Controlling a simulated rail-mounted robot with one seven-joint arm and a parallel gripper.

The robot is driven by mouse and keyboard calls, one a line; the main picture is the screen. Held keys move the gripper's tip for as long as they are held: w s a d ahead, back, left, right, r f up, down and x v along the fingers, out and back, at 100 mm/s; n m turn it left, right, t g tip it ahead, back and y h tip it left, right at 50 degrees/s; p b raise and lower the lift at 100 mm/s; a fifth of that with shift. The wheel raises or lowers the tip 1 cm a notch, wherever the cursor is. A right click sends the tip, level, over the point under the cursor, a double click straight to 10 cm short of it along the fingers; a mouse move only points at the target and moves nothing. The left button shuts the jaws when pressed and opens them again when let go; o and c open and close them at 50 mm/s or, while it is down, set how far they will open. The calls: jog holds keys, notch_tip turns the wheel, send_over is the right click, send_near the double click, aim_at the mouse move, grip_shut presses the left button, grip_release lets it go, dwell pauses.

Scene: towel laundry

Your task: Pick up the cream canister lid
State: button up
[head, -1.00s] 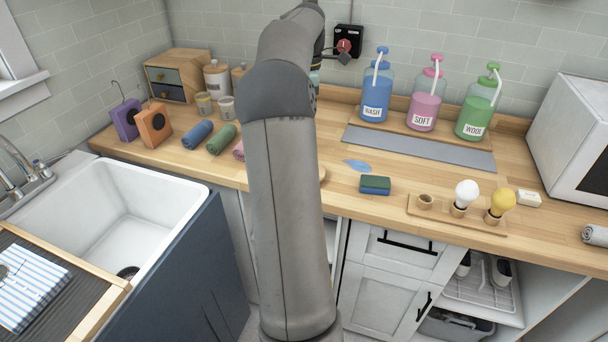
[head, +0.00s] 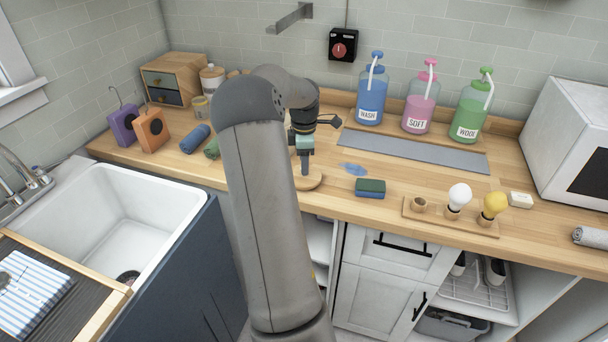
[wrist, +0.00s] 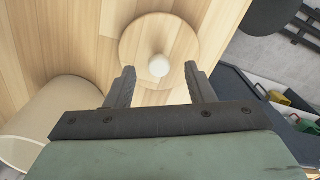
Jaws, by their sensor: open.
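The lid is a round, light wooden disc with a pale ball knob (wrist: 159,65), lying flat. In the wrist view its disc (wrist: 158,30) is just beyond my gripper (wrist: 158,82). My gripper is open and empty, its two fingers apart on either side of the knob's line. In the head view my gripper (head: 304,168) points down over the wooden disc (head: 311,182) near the counter's front edge. A cream, open cylindrical canister (wrist: 50,118) is at the left of the wrist view. In the head view I cannot see it; my arm covers part of the counter.
A green-blue sponge (head: 370,188) and a blue puddle (head: 353,169) are right of the lid. Rolled towels (head: 195,138) lie to the left. Pump bottles (head: 371,95) stand behind a grey mat (head: 415,151). A bulb holder (head: 435,217) is further right.

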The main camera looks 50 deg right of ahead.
jog(key=shift+f, duration=0.85)
grip_shut()
jog(key=shift+r, duration=0.15)
